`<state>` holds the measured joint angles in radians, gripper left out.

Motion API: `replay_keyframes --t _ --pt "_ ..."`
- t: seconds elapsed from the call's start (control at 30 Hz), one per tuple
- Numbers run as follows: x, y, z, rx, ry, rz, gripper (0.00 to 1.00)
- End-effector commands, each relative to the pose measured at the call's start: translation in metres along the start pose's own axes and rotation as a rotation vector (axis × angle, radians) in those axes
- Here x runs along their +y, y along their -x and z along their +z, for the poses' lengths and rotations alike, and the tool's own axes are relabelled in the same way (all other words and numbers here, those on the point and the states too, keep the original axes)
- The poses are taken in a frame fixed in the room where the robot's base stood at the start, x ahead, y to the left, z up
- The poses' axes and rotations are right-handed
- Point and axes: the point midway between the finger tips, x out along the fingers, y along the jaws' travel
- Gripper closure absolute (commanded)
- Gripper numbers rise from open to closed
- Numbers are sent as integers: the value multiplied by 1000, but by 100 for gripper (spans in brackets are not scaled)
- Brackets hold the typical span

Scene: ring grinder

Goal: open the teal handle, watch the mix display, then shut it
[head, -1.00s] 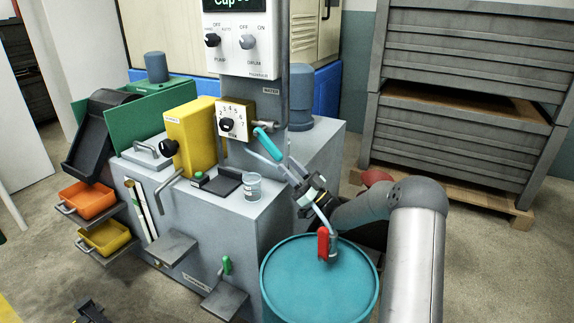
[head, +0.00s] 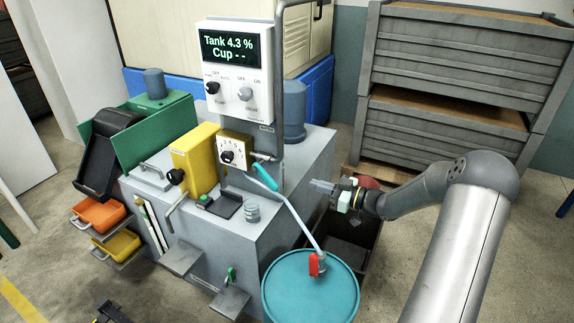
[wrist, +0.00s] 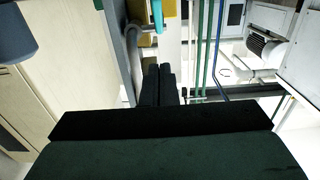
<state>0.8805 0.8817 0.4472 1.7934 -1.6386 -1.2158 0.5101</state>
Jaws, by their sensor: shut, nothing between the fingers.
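The teal handle (head: 265,177) slants down to the right from a pipe beside the numbered mix dial (head: 233,151) in the head view. The display (head: 230,46) above reads "Tank 4.3 %" and "Cup - -". My gripper (head: 318,186) is shut and empty, to the right of the teal handle and apart from it. In the wrist view, my closed fingers (wrist: 158,82) point up the picture. A small teal piece (wrist: 157,14) shows beyond them; I cannot tell if it is the handle.
A teal drum (head: 310,289) with a red valve (head: 317,264) and a pale hose stands below my gripper. A small cup (head: 252,212) sits on the grey machine top. A yellow box (head: 195,160) is left of the dial. Grey crates (head: 450,100) stand at the back right.

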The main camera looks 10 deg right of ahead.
Motion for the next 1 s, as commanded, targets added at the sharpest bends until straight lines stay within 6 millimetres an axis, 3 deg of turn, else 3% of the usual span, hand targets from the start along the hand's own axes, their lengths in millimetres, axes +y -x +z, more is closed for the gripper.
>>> replay_keyframes --t 0.17,0.6,0.8,1.0 --pt "-1 -14 1 -5 0 -4 100" --pt "-1 -103 0 -2 -1 -3 100" --pt "-1 -121 22 -3 -2 -1 100" --pt "0 -127 29 -3 1 0 100"
